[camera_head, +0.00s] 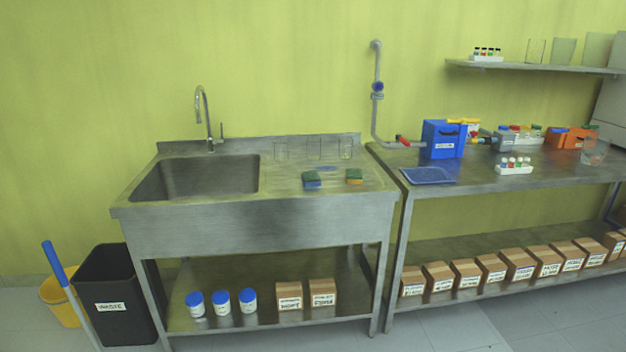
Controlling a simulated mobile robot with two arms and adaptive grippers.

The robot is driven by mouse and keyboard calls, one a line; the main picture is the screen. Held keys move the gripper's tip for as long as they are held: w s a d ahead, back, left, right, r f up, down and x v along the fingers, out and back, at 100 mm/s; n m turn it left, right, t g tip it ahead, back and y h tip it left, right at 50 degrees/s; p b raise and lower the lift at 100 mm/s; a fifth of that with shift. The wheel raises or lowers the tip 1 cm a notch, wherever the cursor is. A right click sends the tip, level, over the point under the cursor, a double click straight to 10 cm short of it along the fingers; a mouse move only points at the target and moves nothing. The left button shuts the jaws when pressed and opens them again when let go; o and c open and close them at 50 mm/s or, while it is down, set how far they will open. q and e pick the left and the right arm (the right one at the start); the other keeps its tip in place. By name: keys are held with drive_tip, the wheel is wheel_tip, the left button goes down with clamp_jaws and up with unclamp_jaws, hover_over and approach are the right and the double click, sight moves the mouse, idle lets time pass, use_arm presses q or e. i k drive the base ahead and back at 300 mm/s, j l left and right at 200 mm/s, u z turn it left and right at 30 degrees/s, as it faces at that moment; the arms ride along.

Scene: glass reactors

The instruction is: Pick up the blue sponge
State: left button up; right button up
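The blue sponge (312,183) lies on the flat drainboard of the steel sink unit (255,232), right of the basin. Its top looks dark green and its front side blue. A second sponge (354,180), yellow with a dark green top, lies a short way to its right, apart from it. Neither of my grippers is in view.
Glass beakers (313,150) stand behind the sponges. The sink basin (196,177) and faucet (203,115) are to the left. A steel table (480,181) on the right bears a blue box (443,140) and a blue tray (428,175). A waste bin (116,295) stands on the floor at left.

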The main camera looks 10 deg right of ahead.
sight(310, 179)
drive_tip(key=i+j+z, duration=0.2)
drive_tip(key=i+j, duration=0.3)
drive_tip(key=i, duration=0.2)
drive_tip(key=i+j+z, duration=0.15)
drive_tip(key=i+j, duration=0.45)
drive_tip(key=i, duration=0.05)
